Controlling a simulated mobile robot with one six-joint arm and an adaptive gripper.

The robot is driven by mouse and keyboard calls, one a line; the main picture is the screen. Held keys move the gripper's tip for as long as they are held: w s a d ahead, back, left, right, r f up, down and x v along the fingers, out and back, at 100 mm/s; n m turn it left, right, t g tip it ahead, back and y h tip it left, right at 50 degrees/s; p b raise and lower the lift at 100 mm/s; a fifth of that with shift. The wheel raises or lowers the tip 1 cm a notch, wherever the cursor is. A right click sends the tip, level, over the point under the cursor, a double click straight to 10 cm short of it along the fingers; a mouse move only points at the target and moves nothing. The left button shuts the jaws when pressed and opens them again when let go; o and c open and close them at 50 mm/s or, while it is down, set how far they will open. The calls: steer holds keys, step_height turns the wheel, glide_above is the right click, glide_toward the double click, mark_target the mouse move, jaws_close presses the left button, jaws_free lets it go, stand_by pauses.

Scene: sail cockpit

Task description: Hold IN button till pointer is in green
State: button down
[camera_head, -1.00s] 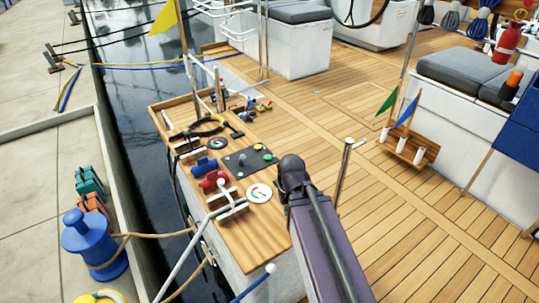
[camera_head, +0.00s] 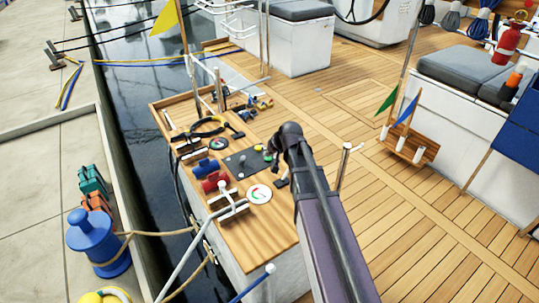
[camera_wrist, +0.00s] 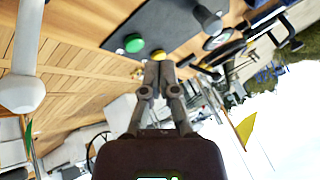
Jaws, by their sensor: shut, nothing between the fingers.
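A dark control panel (camera_head: 238,166) lies on the wooden console, with a green button (camera_head: 267,157) and a yellow button (camera_head: 258,148) near its right end. The wrist view shows the green button (camera_wrist: 133,43), the yellow button (camera_wrist: 158,55) and a grey knob (camera_wrist: 207,18). No IN label is readable. My gripper (camera_wrist: 160,66) is shut and empty, its tips by the yellow button in the picture; contact cannot be told. In the head view my arm largely hides it. A white round dial (camera_head: 258,194) with red and green marks sits nearer; its pointer is too small to read.
A white lever (camera_head: 226,190) stands left of the near dial. Red (camera_head: 214,181) and blue (camera_head: 206,167) fittings lie left of the panel. A second dial (camera_head: 218,143) sits farther back. A metal post (camera_head: 343,168) rises right of the console. Open deck lies beyond.

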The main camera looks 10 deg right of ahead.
step_height(320, 180, up, 3)
steer(key=m+t, duration=0.1)
steer(key=t, duration=0.1)
glide_above(268, 159)
steer(key=shift+w+d+r+y+p, duration=0.15)
steer(key=shift+w+d+y+p, duration=0.05)
steer(key=shift+w+y+p, duration=0.1)
steer(key=shift+f, duration=0.2)
step_height(268, 159, down, 8)
steer(key=b, duration=0.8)
steer(key=shift+f+b, duration=0.15)
steer(key=shift+b, duration=0.2)
steer(key=shift+s+f, duration=0.1)
steer(key=shift+f, duration=0.1)
stand_by(0.9)
steer(key=shift+a+f+b, duration=0.1)
steer(key=shift+f+b, duration=0.15)
steer(key=shift+b, duration=0.3)
